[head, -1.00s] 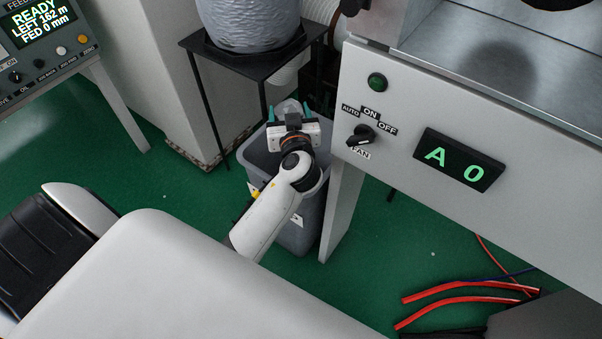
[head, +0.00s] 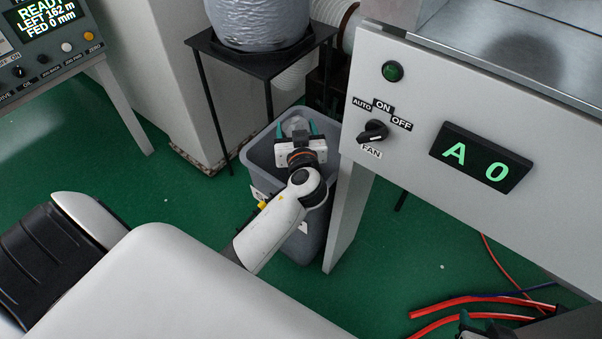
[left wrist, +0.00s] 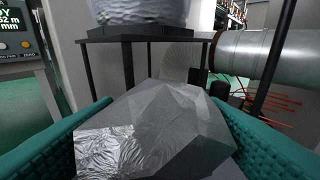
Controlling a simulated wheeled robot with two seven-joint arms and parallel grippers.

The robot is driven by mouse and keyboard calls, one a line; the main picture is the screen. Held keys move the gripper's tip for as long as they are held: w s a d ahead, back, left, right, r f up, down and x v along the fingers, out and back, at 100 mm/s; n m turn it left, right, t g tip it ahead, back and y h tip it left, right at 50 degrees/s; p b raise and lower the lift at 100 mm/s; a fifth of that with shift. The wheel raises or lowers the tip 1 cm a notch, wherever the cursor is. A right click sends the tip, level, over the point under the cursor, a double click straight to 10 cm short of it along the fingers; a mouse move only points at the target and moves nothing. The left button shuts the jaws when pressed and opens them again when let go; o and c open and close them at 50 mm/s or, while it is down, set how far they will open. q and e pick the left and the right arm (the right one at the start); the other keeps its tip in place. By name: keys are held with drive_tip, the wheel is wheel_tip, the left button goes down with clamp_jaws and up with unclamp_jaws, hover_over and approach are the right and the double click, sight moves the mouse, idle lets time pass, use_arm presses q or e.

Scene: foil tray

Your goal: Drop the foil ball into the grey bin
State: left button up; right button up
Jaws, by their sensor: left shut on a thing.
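The foil ball (left wrist: 155,130) is a crumpled, faceted silver lump between the two teal fingers of my left gripper in the left wrist view. In the head view my left gripper (head: 297,129) is shut on the foil ball (head: 294,126), which shows small and partly hidden between the fingers. The grey bin (head: 262,158) stands on the floor, and my gripper and ball overlap its opening in the head view. Their height over the rim is hard to judge. My arm hides part of the bin.
A black stand (head: 260,56) with a large grey wrapped roll (head: 258,20) is just behind the bin. A pale machine panel (head: 410,80) with a fan knob (head: 372,131) is right of it. Red cables (head: 480,302) lie on the green floor.

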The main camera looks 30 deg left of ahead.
use_arm(q)
drive_tip(key=shift+f, duration=0.2)
use_arm(e)
drive_tip(key=shift+w+a+r+t, duration=0.15)
drive_tip(key=shift+w+r+t, duration=0.25)
drive_tip(key=shift+w, duration=0.1)
use_arm(q)
drive_tip(key=o, duration=1.1)
drive_tip(key=v, duration=1.2)
drive_tip(key=shift+s, duration=0.1)
use_arm(e)
drive_tip(key=shift+s+d+f+g, duration=0.2)
drive_tip(key=shift+s+f+g, duration=0.2)
drive_tip(key=shift+s, duration=0.15)
drive_tip(key=shift+s+d+f+g, duration=0.15)
drive_tip(key=shift+s+f+g, duration=0.15)
drive_tip(key=shift+s+g, duration=0.15)
